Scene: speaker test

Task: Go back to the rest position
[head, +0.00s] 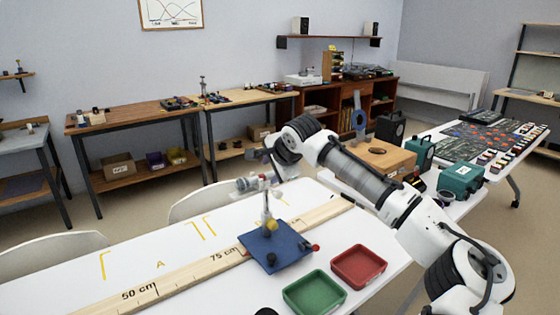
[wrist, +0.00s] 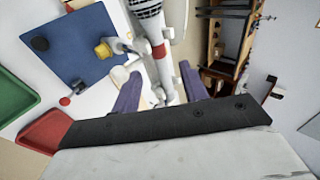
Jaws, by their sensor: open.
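My gripper (wrist: 160,72) is open in the wrist view, with one purple finger on each side of a pale cylindrical device with a dark mesh end and a red band (wrist: 158,50). I cannot tell whether the fingers touch it. In the head view the device (head: 243,185) sits at the top of a short post on a blue plate (head: 285,252) with a yellow knob. The blue plate also shows in the wrist view (wrist: 75,35). My arm reaches in from the right, and its end is just above the device, with the fingers hard to make out.
A wooden ruler (head: 180,277) runs along the white table beside the plate. A red tray (head: 359,267) and a green tray (head: 314,293) lie in front. A wooden box (head: 385,160) and teal cases (head: 462,178) stand at right. Free room is above the table's left side.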

